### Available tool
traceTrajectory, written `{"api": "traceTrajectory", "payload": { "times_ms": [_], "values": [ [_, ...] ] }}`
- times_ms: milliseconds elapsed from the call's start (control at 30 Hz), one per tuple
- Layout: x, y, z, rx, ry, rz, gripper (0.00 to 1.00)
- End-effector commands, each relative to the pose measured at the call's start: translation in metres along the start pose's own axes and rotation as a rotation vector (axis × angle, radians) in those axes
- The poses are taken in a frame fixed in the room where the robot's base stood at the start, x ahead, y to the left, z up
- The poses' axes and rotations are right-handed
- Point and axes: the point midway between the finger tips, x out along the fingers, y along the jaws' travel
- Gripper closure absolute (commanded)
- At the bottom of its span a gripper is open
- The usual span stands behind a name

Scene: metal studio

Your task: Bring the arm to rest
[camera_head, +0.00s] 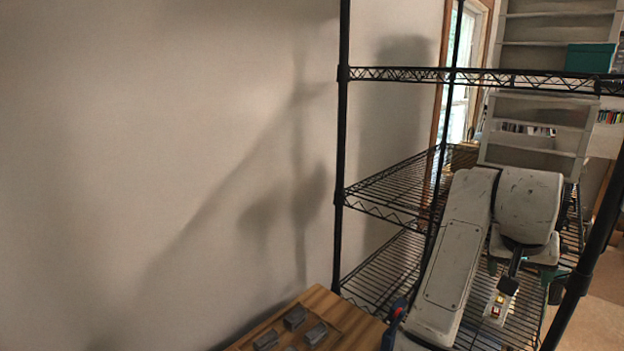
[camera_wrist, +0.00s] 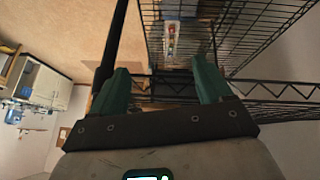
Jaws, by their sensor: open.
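My gripper (camera_wrist: 162,82) shows in the wrist view with its two green fingers wide apart and nothing between them. In the head view my pale arm rises at the right, in front of the black wire shelf unit (camera_head: 385,185). The arm hides part of the shelves, and the gripper is mostly hidden behind the arm's end. The wire shelves also show beyond the fingers in the wrist view (camera_wrist: 235,45). I cannot tell how far the fingers are from the wire.
A white object with coloured spots (camera_head: 497,308) is on or behind a lower shelf. A wooden surface (camera_head: 345,305) with several grey metal blocks lies at bottom centre. A teal box (camera_head: 590,58) is at upper right. A bare wall (camera_head: 150,150) fills the left.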

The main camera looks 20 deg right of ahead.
Motion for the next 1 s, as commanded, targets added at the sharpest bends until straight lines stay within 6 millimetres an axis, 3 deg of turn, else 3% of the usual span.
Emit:
{"api": "traceTrajectory", "payload": {
  "times_ms": [267,467,733,1000],
  "values": [
    [0.054,-0.021,0.069,-0.239,0.061,-0.004,0.22],
    [0.087,-0.035,0.137,-0.425,0.05,-0.058,0.22],
    [0.118,-0.042,0.259,-0.673,-0.046,-0.186,0.22],
    [0.121,-0.025,0.394,-0.86,-0.222,-0.351,0.22]
  ]
}}
